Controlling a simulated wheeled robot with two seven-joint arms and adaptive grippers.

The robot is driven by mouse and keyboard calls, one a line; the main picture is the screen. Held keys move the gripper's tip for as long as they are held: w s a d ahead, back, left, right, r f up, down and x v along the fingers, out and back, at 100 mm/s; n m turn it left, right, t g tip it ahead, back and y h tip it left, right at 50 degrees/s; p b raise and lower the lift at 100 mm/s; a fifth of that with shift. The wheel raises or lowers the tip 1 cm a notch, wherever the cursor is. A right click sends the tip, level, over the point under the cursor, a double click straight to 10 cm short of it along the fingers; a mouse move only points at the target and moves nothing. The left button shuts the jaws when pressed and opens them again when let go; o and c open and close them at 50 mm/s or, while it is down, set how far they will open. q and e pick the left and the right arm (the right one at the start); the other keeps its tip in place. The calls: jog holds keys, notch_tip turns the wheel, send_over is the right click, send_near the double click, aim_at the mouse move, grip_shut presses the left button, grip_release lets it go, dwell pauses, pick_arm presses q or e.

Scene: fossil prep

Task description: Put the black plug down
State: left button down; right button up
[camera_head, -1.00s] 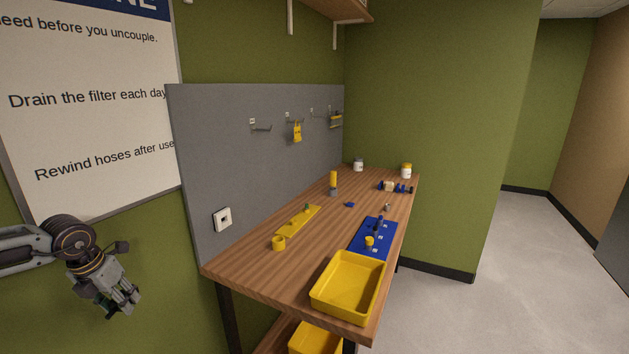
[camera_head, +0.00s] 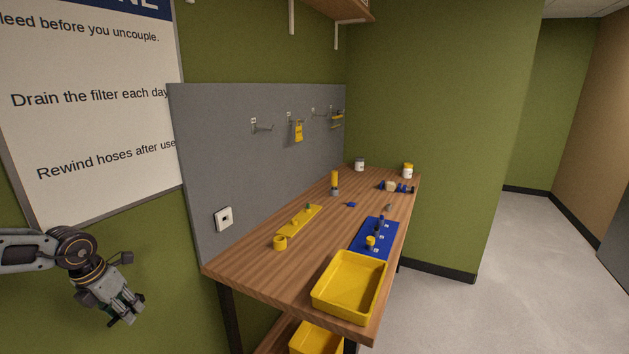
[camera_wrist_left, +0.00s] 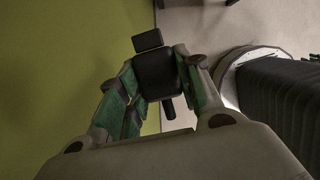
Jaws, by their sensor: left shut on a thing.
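My left gripper (camera_head: 125,308) is at the lower left of the head view, in front of the green wall and left of the bench. It is shut on the black plug, which shows between the green-padded fingers in the left wrist view. The black plug (camera_wrist_left: 157,75) has a blocky body, a smaller block at one end and a short dark stub below. It is held in the air, clear of the bench. In the head view the plug is mostly hidden by the fingers. My right gripper is not in view.
A grey pegboard (camera_head: 240,150) with a white socket (camera_head: 223,218) stands behind. Bare wood lies between strip and tray.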

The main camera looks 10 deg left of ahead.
pick_arm(q)
jog(key=w+d+f+m+g+h, duration=0.1)
jog(key=d+f+m+g+h, duration=0.15)
jog(key=d+f+m, duration=1.05)
jog(key=w+d+f+m+g+y+b, duration=0.1)
jog(key=w+d+f+m, duration=0.1)
jog(key=d+m, duration=0.8)
jog(key=w+d+f+m+g+y+b, duration=0.1)
jog(key=w+d+f+m+g, duration=0.1)
jog(key=d+m, duration=0.8)
jog(key=shift+w+d+m+y, duration=0.15)
jog(key=shift+w+m+y, duration=0.2)
jog(key=shift+m, duration=0.85)
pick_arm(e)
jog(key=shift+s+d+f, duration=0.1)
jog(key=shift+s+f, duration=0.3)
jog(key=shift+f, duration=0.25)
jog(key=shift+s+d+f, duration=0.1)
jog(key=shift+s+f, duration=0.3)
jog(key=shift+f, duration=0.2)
pick_arm(q)
jog(key=shift+r, duration=0.15)
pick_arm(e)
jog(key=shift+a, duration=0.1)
